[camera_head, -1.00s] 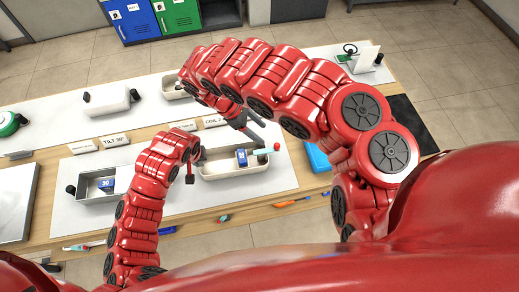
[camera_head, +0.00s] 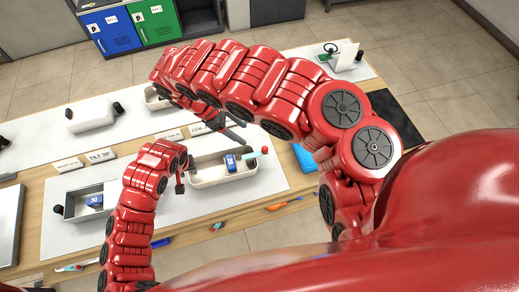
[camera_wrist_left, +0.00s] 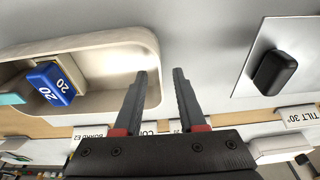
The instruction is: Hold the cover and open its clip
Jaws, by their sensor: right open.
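A cream tray (camera_head: 222,182) holds a blue block marked 20 (camera_head: 230,163); both also show at the left of the left wrist view. A grey metal tray (camera_head: 75,212) holds a blue block marked 30 (camera_head: 95,201). A white box-like piece (camera_head: 92,117) with black end pieces stands at the back left. I cannot tell which part is the cover or its clip. My left gripper (camera_head: 180,182) hangs just left of the cream tray; in its wrist view (camera_wrist_left: 160,92) its fingers are apart and empty. My right gripper (camera_head: 232,128) is open behind the cream tray, partly hidden by its arm.
A black knob-like piece (camera_wrist_left: 275,71) sits on a grey plate near the TILT 30° label. A screwdriver (camera_head: 285,204) and small tools lie along the front edge. A second pale tray (camera_head: 155,99) is at the back. A white stand (camera_head: 348,58) is at the far right.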

